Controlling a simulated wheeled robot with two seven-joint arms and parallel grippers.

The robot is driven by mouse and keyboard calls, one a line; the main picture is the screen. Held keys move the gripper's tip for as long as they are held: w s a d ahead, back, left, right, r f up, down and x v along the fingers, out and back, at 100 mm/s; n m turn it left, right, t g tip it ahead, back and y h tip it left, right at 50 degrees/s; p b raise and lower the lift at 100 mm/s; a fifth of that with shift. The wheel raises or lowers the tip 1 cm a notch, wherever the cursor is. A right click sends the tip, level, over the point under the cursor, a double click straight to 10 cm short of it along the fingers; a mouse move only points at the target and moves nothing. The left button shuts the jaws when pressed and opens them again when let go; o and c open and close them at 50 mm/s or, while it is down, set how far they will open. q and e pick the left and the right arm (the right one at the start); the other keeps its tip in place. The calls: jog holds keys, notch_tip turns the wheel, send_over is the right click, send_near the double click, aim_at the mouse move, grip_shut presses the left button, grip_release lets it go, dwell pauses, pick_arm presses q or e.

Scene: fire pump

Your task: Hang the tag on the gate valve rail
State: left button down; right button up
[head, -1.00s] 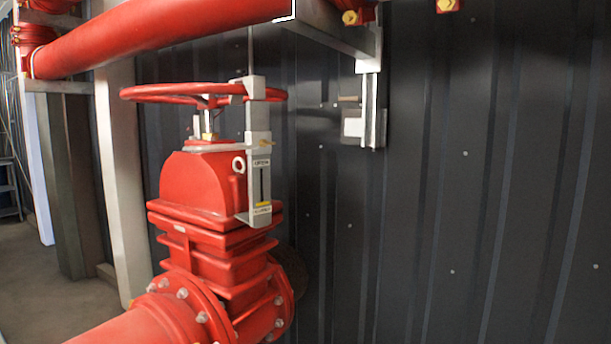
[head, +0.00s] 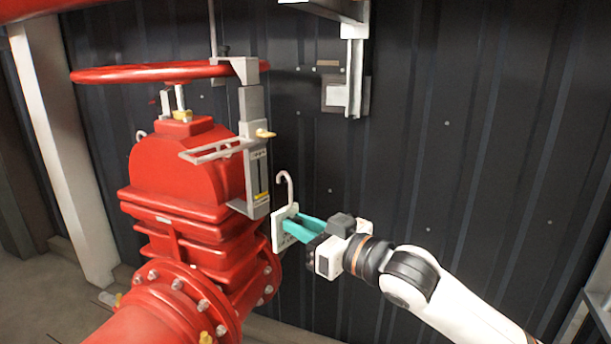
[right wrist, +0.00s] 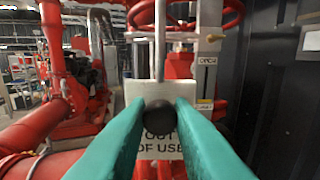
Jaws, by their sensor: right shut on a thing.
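The tag (head: 281,228) is a pale plate with a hook (head: 286,182) on top. My right gripper (head: 301,227) is shut on it, and it hangs in front of the gate valve's right side, apart from it. In the right wrist view the tag (right wrist: 170,153) reads "OUT OF USE" between the teal fingers (right wrist: 158,112). The gate valve (head: 190,165) is red with a red handwheel (head: 150,73). The rail (head: 215,151) is a thin grey bar frame sticking out left from the grey indicator bracket (head: 252,130), above and left of the tag. My left gripper is out of view.
A dark ribbed wall (head: 450,140) stands close behind. A metal bracket (head: 350,85) is fixed to it above my right gripper. Red pipe runs at lower left and top left. A pale post (head: 65,150) stands at left.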

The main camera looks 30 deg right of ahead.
jog(key=r, duration=0.2)
jog(key=w+r+p, duration=0.1)
jog(key=r, duration=0.1)
jog(key=shift+w+r, duration=0.1)
jog(key=shift+r, duration=0.15)
jog(key=f+x, duration=0.2)
jog(key=x, duration=1.2)
jog(key=shift+w+a+f+p, duration=0.25)
jog(key=shift+a+f+p, duration=0.1)
jog(key=shift+a+p, duration=0.05)
dwell(0.4)
jog(key=o, duration=0.8)
